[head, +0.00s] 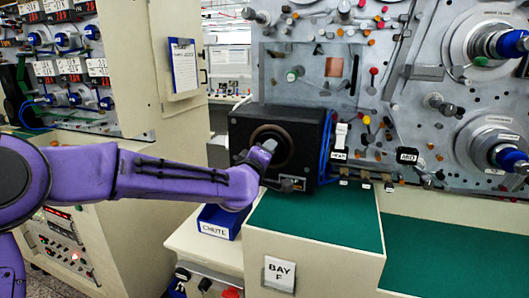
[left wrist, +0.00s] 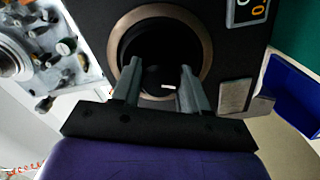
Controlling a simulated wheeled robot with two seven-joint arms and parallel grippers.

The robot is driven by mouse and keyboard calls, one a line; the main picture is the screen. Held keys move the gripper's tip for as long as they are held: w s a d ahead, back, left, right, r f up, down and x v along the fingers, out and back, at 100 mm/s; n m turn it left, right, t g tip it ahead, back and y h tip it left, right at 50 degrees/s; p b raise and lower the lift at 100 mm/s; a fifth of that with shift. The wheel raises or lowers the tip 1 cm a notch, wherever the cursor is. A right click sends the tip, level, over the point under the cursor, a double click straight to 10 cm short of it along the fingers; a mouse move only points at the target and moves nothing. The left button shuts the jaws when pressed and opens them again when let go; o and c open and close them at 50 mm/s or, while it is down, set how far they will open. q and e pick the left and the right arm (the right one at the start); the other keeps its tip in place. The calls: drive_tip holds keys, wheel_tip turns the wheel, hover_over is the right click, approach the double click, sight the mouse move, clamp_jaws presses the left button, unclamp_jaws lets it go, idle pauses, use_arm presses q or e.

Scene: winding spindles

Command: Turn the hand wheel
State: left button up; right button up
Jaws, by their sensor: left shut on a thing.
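The hand wheel (head: 286,143) is a dark round part with a bronze-brown rim on the front of a black box (head: 305,130). Its rim also shows in the left wrist view (left wrist: 203,45). My left gripper (head: 262,155) reaches in from the left and is at the wheel. In the left wrist view its two grey fingers (left wrist: 160,82) stand apart over the lower part of the wheel, shut on its dark middle, where a small white mark shows. The exact contact is hard to see in the dark. My right gripper is in neither view.
A blue bin labelled CHUTE (head: 218,222) is below my left arm. The green-topped bench (head: 320,215) in front of the box is clear. A grey panel with several knobs and blue spindles (head: 440,60) is at the right. A clipboard (head: 183,65) hangs on a cabinet.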

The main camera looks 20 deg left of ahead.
use_arm(q)
drive_tip(key=shift+d+f+m, duration=0.15)
drive_tip(key=shift+f+m, duration=0.05)
drive_tip(key=shift+m, duration=0.3)
drive_tip(key=shift+f, duration=0.2)
drive_tip(key=o, duration=1.1)
drive_tip(key=shift+s+d, duration=0.1)
drive_tip(key=shift+c, duration=0.2)
drive_tip(key=shift+r, duration=0.2)
drive_tip(key=s+b, duration=0.1)
drive_tip(key=s, duration=0.9)
drive_tip(key=shift+s, duration=0.25)
